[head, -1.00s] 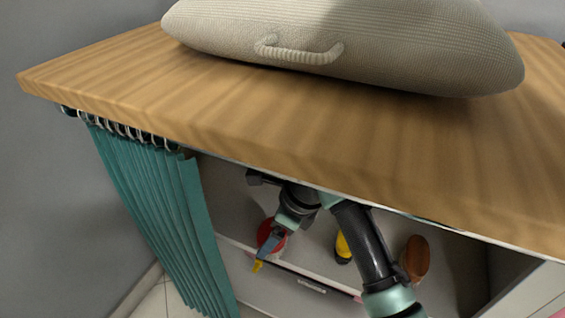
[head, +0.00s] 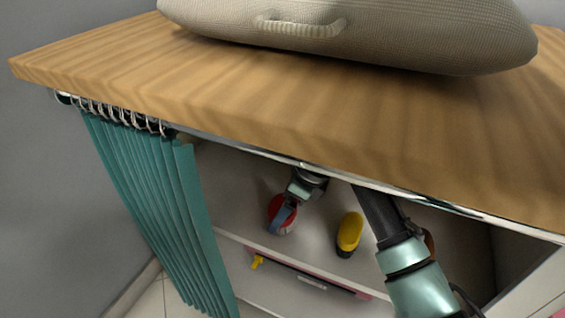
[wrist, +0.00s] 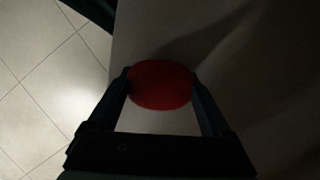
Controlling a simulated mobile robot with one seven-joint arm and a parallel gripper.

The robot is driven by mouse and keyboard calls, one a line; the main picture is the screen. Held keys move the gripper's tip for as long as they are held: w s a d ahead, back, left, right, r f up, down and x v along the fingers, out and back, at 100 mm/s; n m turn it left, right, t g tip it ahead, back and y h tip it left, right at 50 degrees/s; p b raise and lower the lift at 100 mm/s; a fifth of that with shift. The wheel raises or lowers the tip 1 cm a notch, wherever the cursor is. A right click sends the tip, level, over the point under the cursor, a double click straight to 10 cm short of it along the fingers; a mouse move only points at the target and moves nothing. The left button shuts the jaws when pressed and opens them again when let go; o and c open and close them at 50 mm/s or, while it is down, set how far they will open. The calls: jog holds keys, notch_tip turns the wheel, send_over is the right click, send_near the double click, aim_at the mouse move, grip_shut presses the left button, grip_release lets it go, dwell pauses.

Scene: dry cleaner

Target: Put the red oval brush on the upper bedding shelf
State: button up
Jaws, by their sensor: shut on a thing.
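The red oval brush (head: 274,208) is at the left part of the shelf (head: 320,240) under the wooden top, near its front edge. In the wrist view the red brush (wrist: 160,85) sits between the two fingers, which touch its sides. My gripper (head: 284,217) is shut on it and partly covers it in the head view; the gripper also shows in the wrist view (wrist: 161,92). Whether the brush rests on the shelf or is just above it I cannot tell.
A yellow brush (head: 349,231) stands right of the gripper, and a brown item (head: 429,241) is mostly behind my arm. A teal curtain (head: 150,200) hangs at the left. The wooden top (head: 280,100) overhangs the shelf and bears a beige cushion (head: 350,30).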

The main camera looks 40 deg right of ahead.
aim_at(345, 221)
jog(key=o, duration=1.1)
jog(key=shift+f, duration=0.15)
jog(key=b, duration=0.4)
jog(key=shift+f, duration=0.35)
jog(key=p+v, duration=0.5)
jog(key=v, duration=0.1)
jog(key=shift+w+a+r+p, duration=0.1)
jog(key=shift+r+p, duration=0.15)
jog(key=shift+p, duration=0.1)
jog(key=s+d+p, duration=0.1)
jog(key=s+p, duration=0.1)
jog(key=s, duration=0.1)
jog(key=s+d+p, duration=0.2)
jog(key=s, duration=0.1)
jog(key=s+d+p, duration=0.2)
jog(key=s, duration=0.2)
jog(key=shift+d+f, duration=0.15)
jog(key=shift+f, duration=0.1)
jog(key=shift+s+d+f+p, duration=0.15)
jog(key=shift+s+d+p, duration=0.05)
jog(key=shift+s+p, duration=0.15)
